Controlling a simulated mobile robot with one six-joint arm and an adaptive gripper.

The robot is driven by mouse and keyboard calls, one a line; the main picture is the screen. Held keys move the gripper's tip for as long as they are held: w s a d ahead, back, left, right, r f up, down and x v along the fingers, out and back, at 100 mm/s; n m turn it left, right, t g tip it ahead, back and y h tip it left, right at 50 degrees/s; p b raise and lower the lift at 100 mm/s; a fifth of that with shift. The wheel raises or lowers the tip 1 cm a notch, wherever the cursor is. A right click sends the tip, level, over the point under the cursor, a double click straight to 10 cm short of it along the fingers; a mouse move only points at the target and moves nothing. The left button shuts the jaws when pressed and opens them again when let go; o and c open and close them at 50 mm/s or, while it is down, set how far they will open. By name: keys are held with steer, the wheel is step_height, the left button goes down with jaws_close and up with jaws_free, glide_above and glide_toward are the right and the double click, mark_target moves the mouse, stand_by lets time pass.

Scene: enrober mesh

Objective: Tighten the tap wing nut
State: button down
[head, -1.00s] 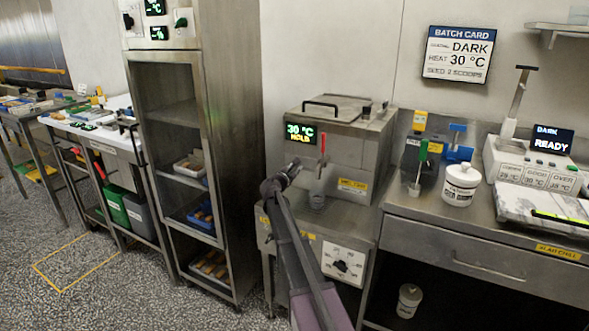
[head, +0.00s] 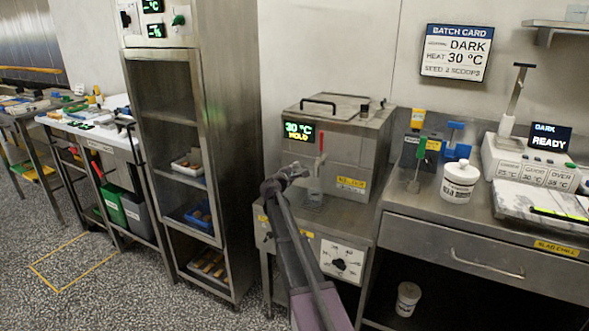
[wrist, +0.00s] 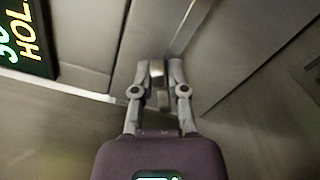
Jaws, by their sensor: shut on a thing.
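The steel tank machine (head: 330,140) has a display reading 30 °C HOLD and a tap with a red lever (head: 321,144) on its front. My gripper (head: 301,169) is at the left side of the tap, below the display. In the wrist view my gripper (wrist: 158,75) is shut on a small brass-coloured metal piece, which looks like the tap wing nut (wrist: 158,72). The fingers cover most of it, so its wings and angle cannot be made out.
A dial panel (head: 342,260) is below the tap. A tall open-shelved cabinet (head: 218,130) stands close on the left.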

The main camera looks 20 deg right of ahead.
steer(key=shift+s+d+f+m+b, duration=0.1)
steer(key=shift+f+m, duration=0.05)
steer(key=shift+m, duration=0.75)
steer(key=shift+s+d+f+m+b, duration=0.1)
steer(key=shift+f+m, duration=0.05)
steer(key=shift+m, duration=0.75)
steer(key=shift+s+d+f+m+b, duration=0.1)
steer(key=shift+f+m, duration=0.05)
steer(key=shift+m, duration=0.75)
steer(key=c, duration=0.7)
jaws_free()
steer(key=shift+w, duration=0.1)
steer(key=shift+a, duration=0.1)
steer(key=shift+a, duration=0.1)
steer(key=shift+v, duration=5.9)
